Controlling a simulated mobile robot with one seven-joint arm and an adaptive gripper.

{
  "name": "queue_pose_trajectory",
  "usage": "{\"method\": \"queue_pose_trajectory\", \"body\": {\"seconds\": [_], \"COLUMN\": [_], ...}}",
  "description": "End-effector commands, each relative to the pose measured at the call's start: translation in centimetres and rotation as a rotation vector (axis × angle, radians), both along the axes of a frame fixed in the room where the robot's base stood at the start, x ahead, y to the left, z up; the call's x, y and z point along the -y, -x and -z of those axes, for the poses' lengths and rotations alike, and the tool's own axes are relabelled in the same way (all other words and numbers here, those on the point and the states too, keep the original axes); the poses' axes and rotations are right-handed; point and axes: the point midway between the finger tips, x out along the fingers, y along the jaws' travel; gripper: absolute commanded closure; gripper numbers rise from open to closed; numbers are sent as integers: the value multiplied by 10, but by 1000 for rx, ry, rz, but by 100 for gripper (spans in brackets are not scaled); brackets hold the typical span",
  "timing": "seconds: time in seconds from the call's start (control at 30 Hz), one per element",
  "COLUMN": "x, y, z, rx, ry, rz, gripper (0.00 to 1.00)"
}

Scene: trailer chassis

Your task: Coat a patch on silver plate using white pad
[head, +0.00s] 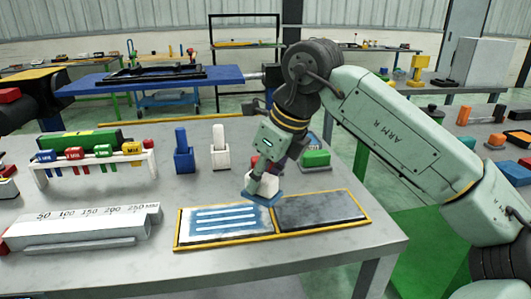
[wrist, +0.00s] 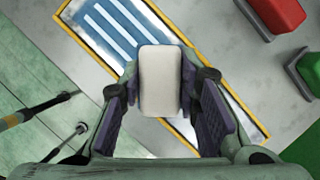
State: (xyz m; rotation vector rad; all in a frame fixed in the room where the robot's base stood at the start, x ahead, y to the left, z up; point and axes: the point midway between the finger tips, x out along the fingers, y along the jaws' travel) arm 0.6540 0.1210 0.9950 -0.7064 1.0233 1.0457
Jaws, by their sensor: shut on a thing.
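My gripper (head: 262,192) is shut on the white pad (wrist: 160,80), which shows as a white block between the fingers in the wrist view. In the head view the pad is mostly hidden by the fingers, with a blue patch at the fingertips. The gripper is over the yellow-edged tray, near the divide between its two panels. The right panel (head: 320,208) looks dark grey and bare. I cannot tell whether the pad touches a panel.
Behind the tray stand a blue block (head: 183,155), a white block (head: 219,156) and a green block on a grey base (head: 315,158). A rack of coloured labelled blocks (head: 95,160) and a grey scale bar (head: 85,228) are on the left. The table front is clear.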

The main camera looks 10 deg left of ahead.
Motion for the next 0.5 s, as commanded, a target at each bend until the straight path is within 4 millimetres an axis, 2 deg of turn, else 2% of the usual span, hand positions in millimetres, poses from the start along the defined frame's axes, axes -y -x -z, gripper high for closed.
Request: {"method": "queue_pose_trajectory", "body": {"seconds": [0.03, 0.2, 0.5], "x": [-2, -6, -8], "y": [1, 3, 4], "z": [-9, -23, -27], "rx": [1, 1, 1], "ry": [-1, -1, -1], "rz": [-2, -5, -6], "gripper": [96, 96, 96]}}
